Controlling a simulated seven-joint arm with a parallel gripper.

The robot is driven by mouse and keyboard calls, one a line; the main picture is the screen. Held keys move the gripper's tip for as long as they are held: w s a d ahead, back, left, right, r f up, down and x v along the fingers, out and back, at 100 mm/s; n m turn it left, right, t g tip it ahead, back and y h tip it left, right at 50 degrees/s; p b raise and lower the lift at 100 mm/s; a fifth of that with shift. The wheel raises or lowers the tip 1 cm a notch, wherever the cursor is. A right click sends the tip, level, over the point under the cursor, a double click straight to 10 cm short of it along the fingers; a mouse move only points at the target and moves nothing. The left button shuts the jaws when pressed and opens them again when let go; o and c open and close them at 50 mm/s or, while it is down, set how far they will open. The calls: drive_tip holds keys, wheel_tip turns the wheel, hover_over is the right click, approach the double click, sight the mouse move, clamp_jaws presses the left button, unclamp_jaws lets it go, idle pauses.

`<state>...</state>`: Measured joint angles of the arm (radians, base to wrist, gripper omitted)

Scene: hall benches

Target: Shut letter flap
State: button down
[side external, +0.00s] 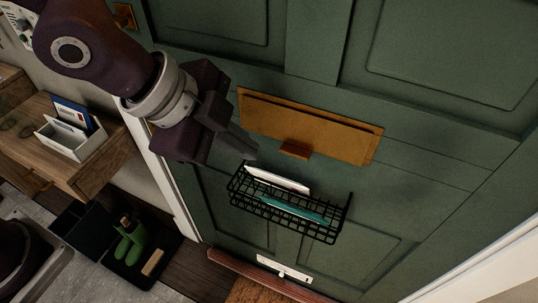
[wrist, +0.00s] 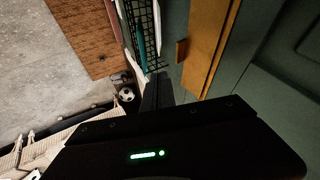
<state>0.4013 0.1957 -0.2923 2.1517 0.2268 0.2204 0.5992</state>
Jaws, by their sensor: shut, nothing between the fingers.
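The brass letter flap (side external: 310,122) is a long plate on the green door (side external: 415,170), with a small brown tab (side external: 295,150) at its lower edge. In the wrist view the flap (wrist: 208,45) runs along the upper right, with the tab (wrist: 181,50) on its left side. I cannot tell how far the flap stands off the door. My gripper (side external: 243,148) is shut and empty, left of the tab and below the flap's left end, apart from the tab. In the wrist view its fingers (wrist: 157,90) are together below the tab.
A black wire basket (side external: 336,222) hangs on the door below the flap, holding a white envelope (side external: 277,180) and a teal one (side external: 295,209). On the left are a wooden bench (side external: 100,172) with a letter holder (side external: 77,142) and green boots (side external: 131,243) in a tray.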

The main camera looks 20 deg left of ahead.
sight(299, 135)
drive_tip(key=w+d+f, duration=0.3)
drive_tip(key=w+f, duration=0.4)
drive_tip(key=f, duration=0.1)
drive_tip(key=shift+w+f, duration=0.25)
drive_tip(key=shift+w, duration=0.15)
drive_tip(key=shift+d, duration=0.1)
drive_tip(key=shift+w+f+t, duration=0.6)
drive_tip(key=shift+w+f, duration=0.05)
drive_tip(key=shift+f, duration=0.1)
